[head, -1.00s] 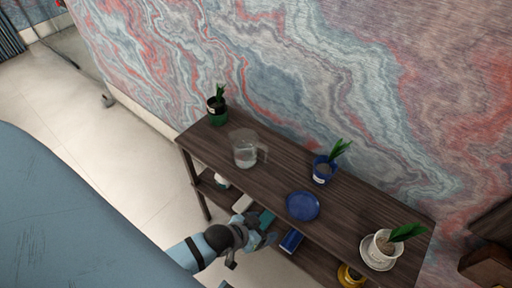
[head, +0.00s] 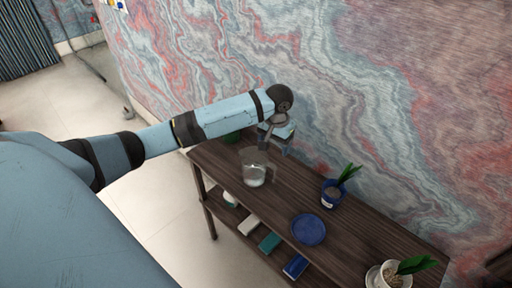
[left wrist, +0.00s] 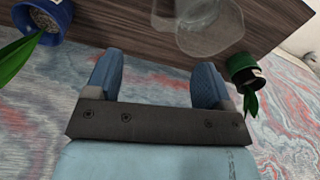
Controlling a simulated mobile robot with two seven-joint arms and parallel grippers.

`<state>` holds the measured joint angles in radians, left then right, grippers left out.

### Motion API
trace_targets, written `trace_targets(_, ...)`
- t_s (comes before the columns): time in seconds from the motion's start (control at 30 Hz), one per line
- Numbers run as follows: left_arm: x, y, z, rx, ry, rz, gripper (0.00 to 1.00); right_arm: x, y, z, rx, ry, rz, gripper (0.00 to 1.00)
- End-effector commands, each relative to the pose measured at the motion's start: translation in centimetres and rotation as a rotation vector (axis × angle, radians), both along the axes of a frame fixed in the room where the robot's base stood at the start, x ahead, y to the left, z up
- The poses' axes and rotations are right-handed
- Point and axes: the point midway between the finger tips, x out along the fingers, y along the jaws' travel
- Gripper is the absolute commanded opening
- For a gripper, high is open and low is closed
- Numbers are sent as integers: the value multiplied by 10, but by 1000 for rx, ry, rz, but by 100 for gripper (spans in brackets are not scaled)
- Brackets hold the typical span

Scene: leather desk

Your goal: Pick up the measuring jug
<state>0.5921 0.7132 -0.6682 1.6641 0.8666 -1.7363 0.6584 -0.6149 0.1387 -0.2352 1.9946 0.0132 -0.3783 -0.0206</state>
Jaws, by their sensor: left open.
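The measuring jug (head: 254,169) is clear and stands upright on the dark wooden shelf top, with its handle toward the right. In the left wrist view the jug (left wrist: 208,28) shows at the top, beyond the fingertips. My left gripper (head: 276,143) is above the shelf's back edge, near the wall, just behind and above the jug. In the left wrist view its two blue fingers (left wrist: 155,84) are spread apart with nothing between them. The jug appears apart from the fingers. My right gripper is not in view.
A blue-potted plant (head: 333,192) and a blue plate (head: 309,229) are right of the jug. A green-potted plant (left wrist: 243,70) is on the jug's other side. A white-potted plant (head: 391,275) is at the near end. The patterned wall (head: 360,90) is close behind the gripper.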

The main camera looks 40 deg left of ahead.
Motion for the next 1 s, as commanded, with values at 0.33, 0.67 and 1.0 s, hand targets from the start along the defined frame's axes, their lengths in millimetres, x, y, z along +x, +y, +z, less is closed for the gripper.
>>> trace_targets(0.33, 1, 9, -39, 15, 22, 18, 75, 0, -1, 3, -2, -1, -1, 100)
trace_targets(0.67, 2, 10, -78, 14, 17, 17, 75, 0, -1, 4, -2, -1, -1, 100)
trace_targets(1.0, 8, 11, -121, 15, 19, 17, 75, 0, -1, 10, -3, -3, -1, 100)
